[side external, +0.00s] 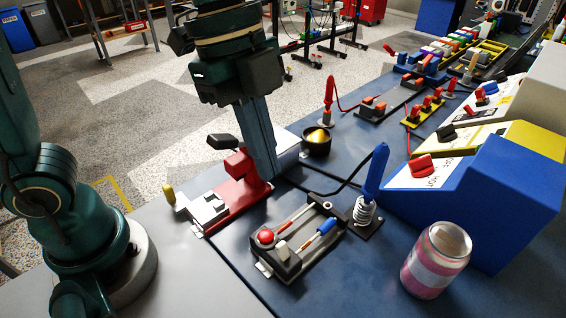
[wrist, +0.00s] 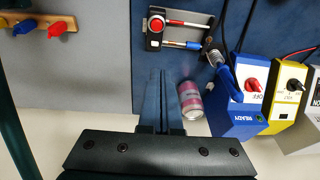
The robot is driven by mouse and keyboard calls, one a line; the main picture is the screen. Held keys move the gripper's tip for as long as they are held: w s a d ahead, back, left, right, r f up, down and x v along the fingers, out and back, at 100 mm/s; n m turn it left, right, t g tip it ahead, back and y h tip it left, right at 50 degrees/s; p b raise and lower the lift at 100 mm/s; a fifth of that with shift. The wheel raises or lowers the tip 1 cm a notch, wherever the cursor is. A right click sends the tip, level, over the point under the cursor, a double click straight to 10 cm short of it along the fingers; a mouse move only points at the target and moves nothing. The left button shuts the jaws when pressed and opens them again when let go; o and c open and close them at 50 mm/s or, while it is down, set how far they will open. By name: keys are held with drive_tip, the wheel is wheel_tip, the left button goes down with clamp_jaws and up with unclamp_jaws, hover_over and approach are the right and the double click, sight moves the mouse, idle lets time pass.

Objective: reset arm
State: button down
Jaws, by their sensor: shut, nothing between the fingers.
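My gripper (side external: 268,177) points downward in the side view, its two long fingers together and empty. In that view its tips overlap the red stand (side external: 237,190) with a metal clamp, and I cannot tell the exact gap between them. In the wrist view the closed fingers of my gripper (wrist: 163,74) extend up from the bottom edge over the blue bench mat, with nothing between them.
A blue-handled iron (side external: 375,172) stands in a coil holder. A pink can (side external: 436,262) stands near the front, with a blue switch box (side external: 490,205) and a yellow one (side external: 480,145) behind. A dark cup (side external: 317,143) stands beyond the gripper. Bare blue mat (side external: 235,250) lies in front.

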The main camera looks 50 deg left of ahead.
drive_tip(key=s+a+f+n+t+y, duration=0.1)
drive_tip(key=s+a+n+t, duration=0.1)
drive_tip(key=a+n, duration=0.3)
drive_tip(key=s+a+f+n+t+y, duration=0.1)
drive_tip(key=a+n, duration=0.5)
drive_tip(key=n, duration=0.6)
drive_tip(key=shift+s+f+n+t+y, duration=0.3)
drive_tip(key=shift+s+t, duration=0.6)
drive_tip(key=shift+s, duration=0.2)
